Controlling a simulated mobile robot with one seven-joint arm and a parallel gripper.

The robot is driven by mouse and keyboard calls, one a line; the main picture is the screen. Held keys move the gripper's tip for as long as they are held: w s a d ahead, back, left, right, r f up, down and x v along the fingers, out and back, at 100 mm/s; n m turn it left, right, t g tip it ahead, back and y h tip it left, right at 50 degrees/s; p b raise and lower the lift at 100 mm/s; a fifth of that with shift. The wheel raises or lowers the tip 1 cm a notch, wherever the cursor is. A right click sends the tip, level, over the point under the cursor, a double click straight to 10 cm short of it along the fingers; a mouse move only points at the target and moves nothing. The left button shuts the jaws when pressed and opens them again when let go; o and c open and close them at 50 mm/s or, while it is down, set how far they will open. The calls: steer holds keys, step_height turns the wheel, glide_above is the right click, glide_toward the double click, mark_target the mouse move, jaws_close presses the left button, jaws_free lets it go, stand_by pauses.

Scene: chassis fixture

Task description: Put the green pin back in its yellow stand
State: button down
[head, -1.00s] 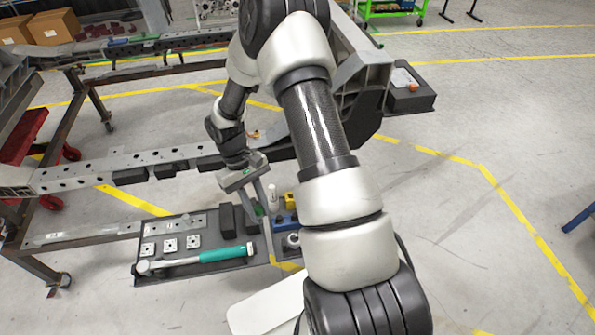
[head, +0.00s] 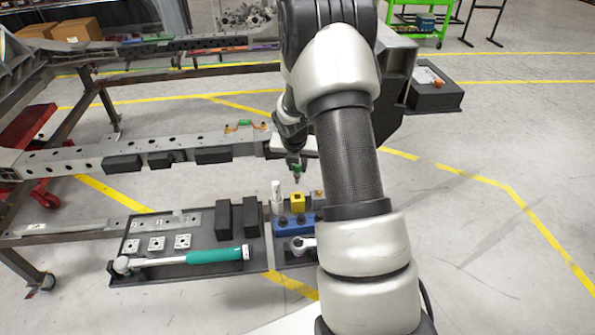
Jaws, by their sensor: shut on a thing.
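The yellow stand (head: 298,203) is a small block with a dark opening in its top, at the back of the blue holder on the dark tray. My gripper (head: 296,161) is above and slightly behind the stand in the picture, partly hidden by my arm. It is shut on the green pin (head: 297,170), which hangs roughly upright with its dark tip pointing down. The tip is apart from the stand and a little above it in the picture. The fingers are small and hard to make out.
A white cylinder (head: 277,195) stands just left of the yellow stand. Black blocks (head: 236,220), a teal-handled torque wrench (head: 205,256) and square plates (head: 157,243) lie on the tray (head: 140,277). The perforated chassis rail (head: 130,152) runs behind. My arm hides the tray's right side.

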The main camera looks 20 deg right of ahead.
mark_target(297, 179)
steer(key=shift+w+f, duration=0.1)
steer(key=shift+f, duration=0.05)
steer(key=shift+f+b, duration=2.55)
steer(key=shift+f, duration=0.25)
steer(key=shift+r+p, duration=0.1)
steer(key=shift+p, duration=0.35)
steer(key=shift+d+f, duration=0.1)
steer(key=shift+f, duration=0.2)
steer(key=shift+f+b, duration=0.75)
steer(key=shift+f, duration=0.15)
steer(key=shift+f+b, duration=0.55)
steer(key=shift+f, duration=0.6)
steer(key=c, duration=1.4)
jaws_free()
steer(key=shift+c, duration=0.2)
steer(key=shift+c, duration=0.6)
